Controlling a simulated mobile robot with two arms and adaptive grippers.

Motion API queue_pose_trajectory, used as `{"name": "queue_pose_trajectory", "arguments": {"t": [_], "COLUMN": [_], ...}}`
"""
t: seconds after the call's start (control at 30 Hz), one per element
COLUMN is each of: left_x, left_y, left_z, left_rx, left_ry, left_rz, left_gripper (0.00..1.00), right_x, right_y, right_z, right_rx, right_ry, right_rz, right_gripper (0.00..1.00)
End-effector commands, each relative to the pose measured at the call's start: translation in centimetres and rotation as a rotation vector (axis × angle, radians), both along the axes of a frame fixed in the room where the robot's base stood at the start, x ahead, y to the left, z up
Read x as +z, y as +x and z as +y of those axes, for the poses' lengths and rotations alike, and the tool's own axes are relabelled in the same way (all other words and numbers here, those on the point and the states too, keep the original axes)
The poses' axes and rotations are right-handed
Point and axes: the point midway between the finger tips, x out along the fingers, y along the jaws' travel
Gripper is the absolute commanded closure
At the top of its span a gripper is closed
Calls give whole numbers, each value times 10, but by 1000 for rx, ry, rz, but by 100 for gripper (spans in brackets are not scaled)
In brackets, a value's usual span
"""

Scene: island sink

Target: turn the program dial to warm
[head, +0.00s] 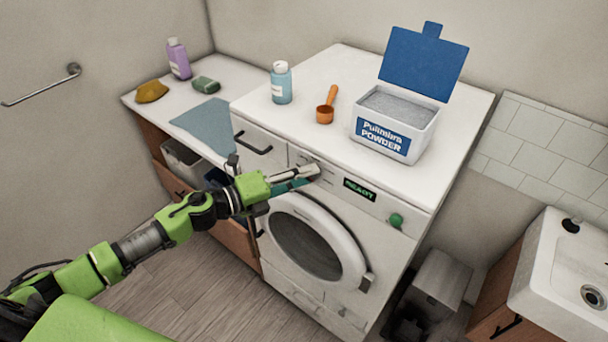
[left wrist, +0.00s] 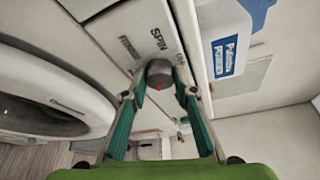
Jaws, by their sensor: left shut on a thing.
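The washing machine (head: 347,240) stands in the middle of the head view with its round door shut. Its program dial (left wrist: 159,70) is a grey knob with a red mark, shown in the left wrist view. The printed word SPIN is beside it, with other labels too blurred to read surely. My left gripper (left wrist: 161,93) is shut on the dial, one finger on each side. In the head view the left gripper (head: 308,172) reaches the front panel and mostly hides the dial. The panel display (head: 360,189) reads READY. My right gripper is out of view.
A green button (head: 395,220) is right of the display. An open powder box (head: 394,126), an orange scoop (head: 327,106) and a blue bottle (head: 281,83) stand on the machine top. A sink (head: 562,262) is at the right. A drawer (head: 185,160) stands open at the left.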

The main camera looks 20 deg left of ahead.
Motion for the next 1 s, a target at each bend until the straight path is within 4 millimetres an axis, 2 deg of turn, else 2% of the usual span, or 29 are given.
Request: {"name": "queue_pose_trajectory", "arguments": {"t": [0.2,0.23,0.3,0.73,1.0], "left_x": [-2,-2,-2,-1,2], "left_y": [-1,-1,-1,-4,-33], "left_z": [-1,-1,-1,3,28], "left_rx": [-2,-2,-1,1,1], "left_ry": [0,0,-1,-2,0], "left_rz": [2,2,3,3,6], "left_gripper": [95,68,57,57,57], "right_x": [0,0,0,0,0], "right_y": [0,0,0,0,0], "right_z": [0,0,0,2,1], "right_rx": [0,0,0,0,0], "right_ry": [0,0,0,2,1], "right_rz": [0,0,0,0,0], "right_gripper": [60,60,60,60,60]}}
